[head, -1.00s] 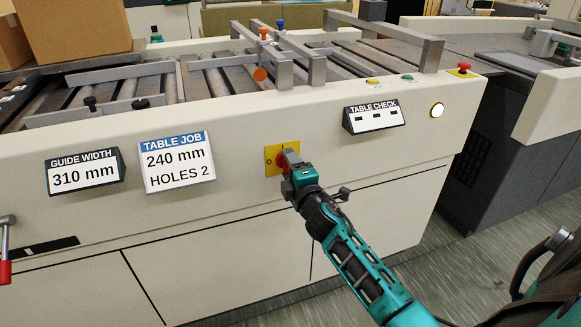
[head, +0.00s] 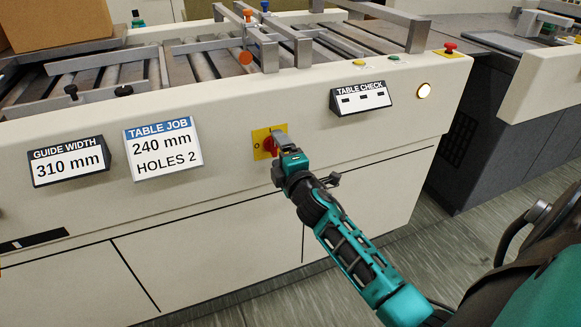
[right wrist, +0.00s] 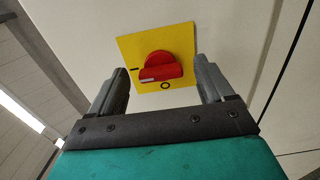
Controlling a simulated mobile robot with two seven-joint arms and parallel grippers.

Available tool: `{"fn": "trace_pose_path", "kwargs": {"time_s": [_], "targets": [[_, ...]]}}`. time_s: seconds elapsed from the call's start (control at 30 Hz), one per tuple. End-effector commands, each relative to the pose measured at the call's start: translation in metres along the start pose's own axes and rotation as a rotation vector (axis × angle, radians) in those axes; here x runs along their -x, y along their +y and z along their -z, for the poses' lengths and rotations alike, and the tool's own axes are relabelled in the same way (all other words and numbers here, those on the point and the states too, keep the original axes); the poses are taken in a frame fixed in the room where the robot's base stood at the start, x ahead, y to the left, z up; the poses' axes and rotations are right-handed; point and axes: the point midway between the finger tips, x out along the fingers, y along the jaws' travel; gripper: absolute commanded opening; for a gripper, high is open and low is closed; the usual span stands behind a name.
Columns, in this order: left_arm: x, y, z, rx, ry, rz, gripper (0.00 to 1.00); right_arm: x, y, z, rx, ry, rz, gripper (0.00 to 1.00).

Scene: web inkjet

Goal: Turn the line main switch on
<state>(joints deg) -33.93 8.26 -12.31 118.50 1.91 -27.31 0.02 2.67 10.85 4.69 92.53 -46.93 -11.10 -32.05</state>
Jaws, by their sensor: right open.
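The line main switch is a red rotary knob (right wrist: 160,68) on a square yellow plate (right wrist: 182,42), fixed to the cream front panel. In the right wrist view a black bar mark is left of the knob and a black ring mark below it. The knob's grip bar lies slantwise, its white-marked end at the lower left. My right gripper (right wrist: 163,88) is open, with one finger on each side of the knob; both look apart from it. In the head view the right gripper (head: 279,143) partly covers the knob and plate. My left gripper is not in view.
The cream machine front carries a guide width sign (head: 68,162), a table job sign (head: 163,150) and a table check panel (head: 360,97). A lit round button (head: 424,90) and a red mushroom button (head: 450,48) are at the right. Floor is clear in front.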

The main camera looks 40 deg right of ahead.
Motion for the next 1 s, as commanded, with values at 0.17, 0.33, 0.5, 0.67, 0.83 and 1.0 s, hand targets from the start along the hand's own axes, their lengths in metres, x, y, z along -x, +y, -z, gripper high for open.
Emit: {"fn": "trace_pose_path", "kwargs": {"time_s": [0.17, 0.33, 0.5, 0.67, 0.83, 1.0], "targets": [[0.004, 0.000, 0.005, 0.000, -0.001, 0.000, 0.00, 0.034, -0.001, 0.000, -0.002, 0.000, 0.005, 0.81], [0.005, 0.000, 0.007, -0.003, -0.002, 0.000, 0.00, 0.070, 0.000, 0.000, -0.001, -0.001, 0.004, 0.81], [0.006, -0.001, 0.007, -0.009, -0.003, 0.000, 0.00, 0.099, -0.001, 0.000, -0.002, -0.002, 0.003, 0.81], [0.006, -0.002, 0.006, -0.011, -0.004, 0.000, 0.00, 0.114, 0.000, 0.000, -0.002, 0.000, 0.001, 0.81], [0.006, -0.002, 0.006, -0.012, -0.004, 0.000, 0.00, 0.119, 0.000, 0.000, -0.001, 0.000, 0.001, 0.81], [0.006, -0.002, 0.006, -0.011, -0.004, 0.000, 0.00, 0.119, 0.000, 0.000, -0.001, 0.000, 0.001, 0.81]]}}
